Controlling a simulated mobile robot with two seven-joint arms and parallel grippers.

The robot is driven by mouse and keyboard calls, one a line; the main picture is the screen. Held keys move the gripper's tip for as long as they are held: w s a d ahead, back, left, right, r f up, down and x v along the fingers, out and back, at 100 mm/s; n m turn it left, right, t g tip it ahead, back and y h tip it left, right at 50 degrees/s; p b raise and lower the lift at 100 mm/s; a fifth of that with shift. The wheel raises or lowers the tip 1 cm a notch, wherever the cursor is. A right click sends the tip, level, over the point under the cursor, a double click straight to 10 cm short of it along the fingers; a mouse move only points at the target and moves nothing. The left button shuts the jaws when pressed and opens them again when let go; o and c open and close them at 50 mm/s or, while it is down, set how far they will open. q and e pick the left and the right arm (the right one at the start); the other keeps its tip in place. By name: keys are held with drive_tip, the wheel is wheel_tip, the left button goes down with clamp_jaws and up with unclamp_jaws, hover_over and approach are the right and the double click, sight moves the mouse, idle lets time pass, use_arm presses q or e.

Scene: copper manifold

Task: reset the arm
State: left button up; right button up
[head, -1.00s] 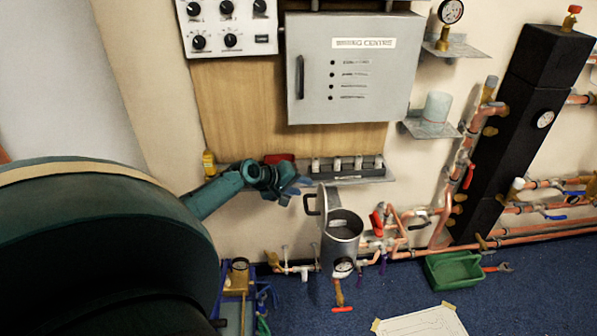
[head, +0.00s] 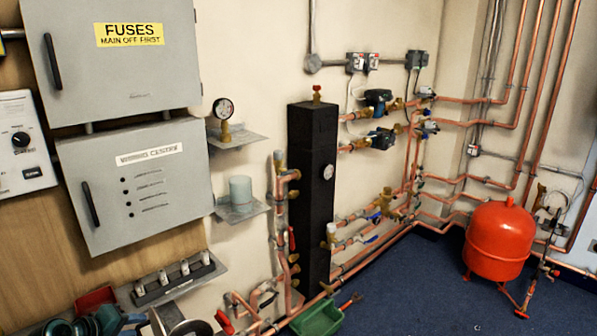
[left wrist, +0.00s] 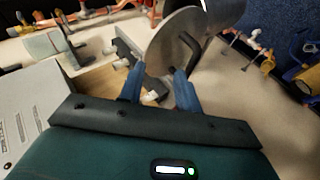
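My left gripper (head: 130,319) is at the bottom left corner of the head view, cut off by the lower edge. In the left wrist view its two blue fingers (left wrist: 158,84) are apart, with nothing held between them. A round grey metal lid (left wrist: 176,42) with a dark handle stands tilted just beyond the fingers; I cannot tell if they touch it. In the head view, part of a metal pot (head: 188,328) shows beside the gripper. My right gripper is in neither view.
A shelf with white-topped fittings (head: 172,280) and a red bin (head: 95,300) are near the gripper. A green tray (head: 318,318) lies by the wall pipes. A black column (head: 312,190) and a red tank (head: 498,240) stand farther right. Blue floor (head: 410,285) is open between them.

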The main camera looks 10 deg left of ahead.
use_arm(q)
drive_tip(key=s+d+f+m+g+h, duration=0.1)
drive_tip(key=s+d+f+m+g, duration=0.2)
drive_tip(key=s+d, duration=0.55)
drive_tip(key=s+d+f+m+g, duration=0.25)
drive_tip(key=s+d+m, duration=0.3)
drive_tip(key=d, duration=0.55)
drive_tip(key=s+d+r+m+y, duration=0.2)
drive_tip(key=s+d+r, duration=0.15)
drive_tip(key=s, duration=0.35)
drive_tip(key=s+d+r+m+y, duration=0.1)
drive_tip(key=s+d+r+m, duration=0.1)
drive_tip(key=s+r, duration=0.35)
drive_tip(key=w+d+f+t+h, duration=0.1)
drive_tip(key=w+d+f+t, duration=0.1)
drive_tip(key=d+f+t, duration=0.1)
drive_tip(key=w+d+f+m+t+h, duration=0.1)
drive_tip(key=w+d+f+t, duration=0.1)
drive_tip(key=f, duration=0.3)
drive_tip(key=shift+w+d+f+t+h, duration=0.25)
drive_tip(key=shift+d+t+h, duration=0.05)
drive_tip(key=shift+d+t, duration=0.4)
drive_tip(key=shift+a, duration=0.15)
